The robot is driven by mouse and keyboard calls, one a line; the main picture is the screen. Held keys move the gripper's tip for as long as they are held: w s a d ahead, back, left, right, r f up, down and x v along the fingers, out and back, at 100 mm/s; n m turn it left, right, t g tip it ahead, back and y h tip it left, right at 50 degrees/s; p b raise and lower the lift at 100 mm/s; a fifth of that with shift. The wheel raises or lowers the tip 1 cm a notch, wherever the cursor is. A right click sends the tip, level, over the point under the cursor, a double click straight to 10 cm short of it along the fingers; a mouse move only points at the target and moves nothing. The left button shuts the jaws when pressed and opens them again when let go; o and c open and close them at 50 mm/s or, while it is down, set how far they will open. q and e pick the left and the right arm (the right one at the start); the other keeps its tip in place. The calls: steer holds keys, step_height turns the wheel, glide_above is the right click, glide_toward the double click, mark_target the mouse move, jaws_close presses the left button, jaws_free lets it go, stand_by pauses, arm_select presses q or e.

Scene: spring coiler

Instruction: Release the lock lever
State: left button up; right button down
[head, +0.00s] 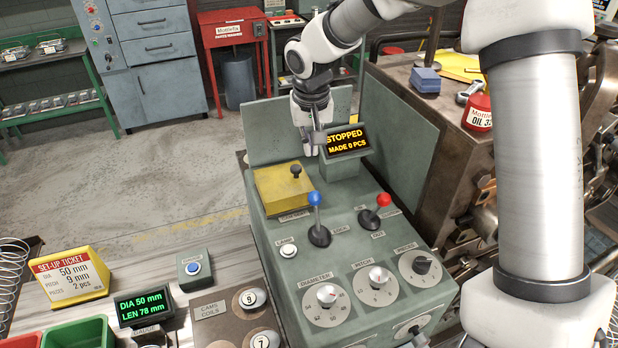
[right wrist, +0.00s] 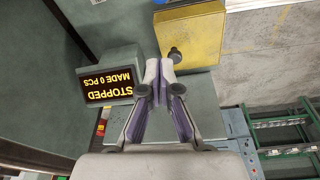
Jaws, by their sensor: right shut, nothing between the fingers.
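The lever with the blue knob (head: 315,198) stands on the grey-green control panel, with a label beside its base that seems to read LOCK. Its shaft looks nearly upright. A second lever with a red knob (head: 384,199) leans to the right beside it. My right gripper (head: 310,150) is above the back of the panel, beyond the blue lever and apart from it. In the right wrist view its fingers (right wrist: 159,70) are together and empty, near the yellow cover (right wrist: 200,35) with a black knob. The blue lever is not visible in that view. My left gripper is not in view.
The STOPPED display (head: 346,140) stands close to the right of my right gripper. The yellow cover (head: 283,192) lies in front of it. Dials, including the diameter dial (head: 326,304), fill the panel's front. A set-up ticket (head: 68,277) stands at left.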

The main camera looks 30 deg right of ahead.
mark_target(317, 210)
step_height(317, 210, down, 10)
steer(key=s+p, duration=0.1)
steer(key=p, duration=0.3)
steer(key=shift+s+a+r+p, duration=0.25)
steer(key=shift+s+a+p, duration=0.05)
steer(key=shift+a, duration=0.05)
steer(key=shift+w+f, duration=0.1)
steer(key=shift+w, duration=0.1)
